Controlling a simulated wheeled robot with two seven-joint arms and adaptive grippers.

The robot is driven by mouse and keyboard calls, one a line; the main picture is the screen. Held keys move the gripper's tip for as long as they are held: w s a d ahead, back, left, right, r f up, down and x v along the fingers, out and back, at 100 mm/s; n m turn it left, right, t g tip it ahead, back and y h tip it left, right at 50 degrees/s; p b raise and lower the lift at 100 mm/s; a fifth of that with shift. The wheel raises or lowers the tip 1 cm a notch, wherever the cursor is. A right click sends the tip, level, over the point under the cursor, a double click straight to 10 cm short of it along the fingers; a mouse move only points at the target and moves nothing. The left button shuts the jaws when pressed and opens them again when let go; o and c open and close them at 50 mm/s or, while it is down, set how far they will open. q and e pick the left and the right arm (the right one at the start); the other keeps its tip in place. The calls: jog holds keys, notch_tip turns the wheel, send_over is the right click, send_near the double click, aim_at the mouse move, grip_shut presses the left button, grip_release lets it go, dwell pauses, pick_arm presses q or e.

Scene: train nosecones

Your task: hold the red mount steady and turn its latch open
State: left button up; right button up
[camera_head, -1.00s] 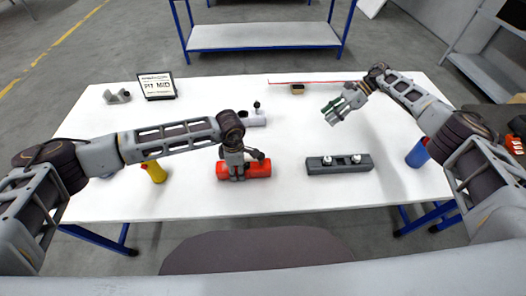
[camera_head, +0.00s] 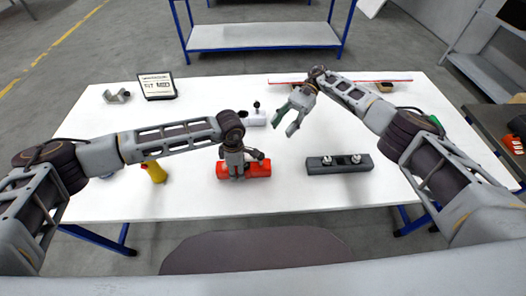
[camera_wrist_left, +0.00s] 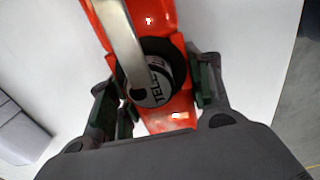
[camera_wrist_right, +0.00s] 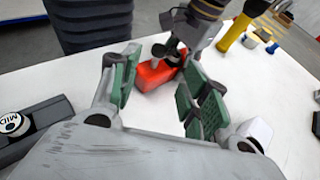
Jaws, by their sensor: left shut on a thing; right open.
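The red mount (camera_head: 262,170) lies on the white table, left of the table's middle. My left gripper (camera_head: 236,174) is shut on it from above. In the left wrist view, the red mount (camera_wrist_left: 168,112) sits between the green-padded fingers. A round cap with black lettering (camera_wrist_left: 155,92) sits in its dark ring, and a pale metal bar (camera_wrist_left: 122,38), perhaps the latch, crosses over it. My right gripper (camera_head: 284,127) is open and empty, above the table behind and right of the mount. In the right wrist view, the red mount (camera_wrist_right: 150,76) shows beyond the open fingers.
A dark grey block with two white caps (camera_head: 318,167) lies right of the mount. A pale block with a dark knob (camera_head: 257,119) stands behind it. A sign (camera_head: 158,86) and grey bracket (camera_head: 116,97) are at the back left.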

aim_at(262, 154)
jog(key=shift+s+a+f, duration=0.1)
jog(key=shift+s, duration=0.05)
dwell(0.3)
jog(key=shift+x, duration=5.85)
jog(key=c, duration=1)
jog(key=shift+m+t+y, duration=0.6)
jog(key=shift+m, duration=0.1)
jog(key=shift+s+f+m+t, duration=0.1)
jog(key=shift+m+t, duration=0.4)
jog(key=shift+t, duration=0.1)
jog(key=shift+y, duration=0.4)
jog(key=shift+m+t, duration=0.3)
